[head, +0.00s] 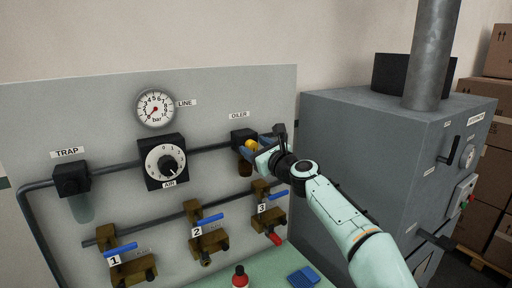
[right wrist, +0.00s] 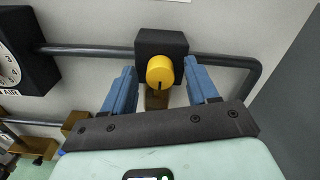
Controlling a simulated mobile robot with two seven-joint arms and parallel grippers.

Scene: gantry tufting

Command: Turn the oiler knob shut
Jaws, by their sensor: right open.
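The oiler is a black block on the pipe under the OILER label in the head view. Its round yellow knob (head: 251,146) faces out, partly covered by my gripper. In the right wrist view the yellow knob (right wrist: 160,70) shows whole, with a dark mark at its lower edge. My right gripper (head: 262,142) is open at the oiler. In the right wrist view its blue fingers (right wrist: 162,78) stand to the left and right of the knob, with a gap on each side. I cannot tell how far the fingertips are from the panel. My left gripper is not in view.
The AIR dial (head: 166,162) and the LINE gauge (head: 155,108) are left of the oiler. Valves with blue levers (head: 206,220) sit below. A grey cabinet (head: 365,150) stands close on the right. A red bottle (head: 240,277) and a blue item (head: 303,277) are on the green surface.

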